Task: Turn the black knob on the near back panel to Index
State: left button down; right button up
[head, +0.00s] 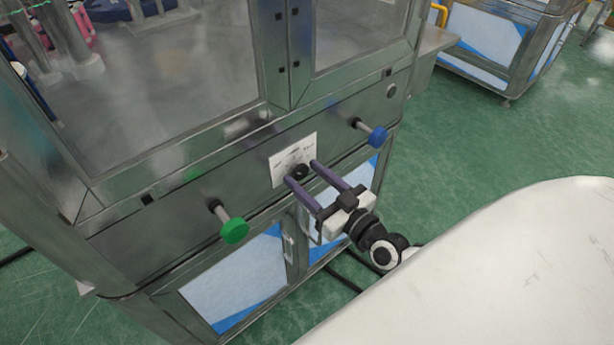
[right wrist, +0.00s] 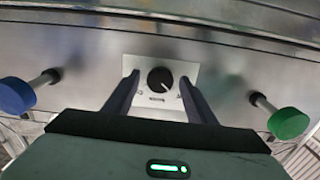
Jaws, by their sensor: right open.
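The black knob (head: 300,171) sits on a white label plate (head: 281,167) on the steel back panel (head: 180,205). In the right wrist view the round knob (right wrist: 160,80) lies between the two fingers, and a pale pointer line shows toward its lower right. The label text is too small to read. My right gripper (head: 301,172) is open, its two purple-grey fingers on either side of the knob with gaps to it. In the wrist view the gripper (right wrist: 160,88) touches nothing that I can see. My left gripper is not in view.
A green button (head: 234,230) on a stem sticks out left of the knob, and a blue button (head: 377,136) sticks out to the right. In the wrist view the blue one (right wrist: 16,96) is left and the green one (right wrist: 288,123) right.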

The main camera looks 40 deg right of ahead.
jog(key=shift+w, duration=0.1)
jog(key=c, duration=1)
jog(key=shift+c, duration=0.2)
jog(key=shift+m, duration=0.4)
jog(key=m, duration=0.4)
jog(key=shift+m+p, duration=0.3)
jog(key=shift+p, duration=0.1)
jog(key=shift+m, duration=2.2)
jog(key=o, duration=1)
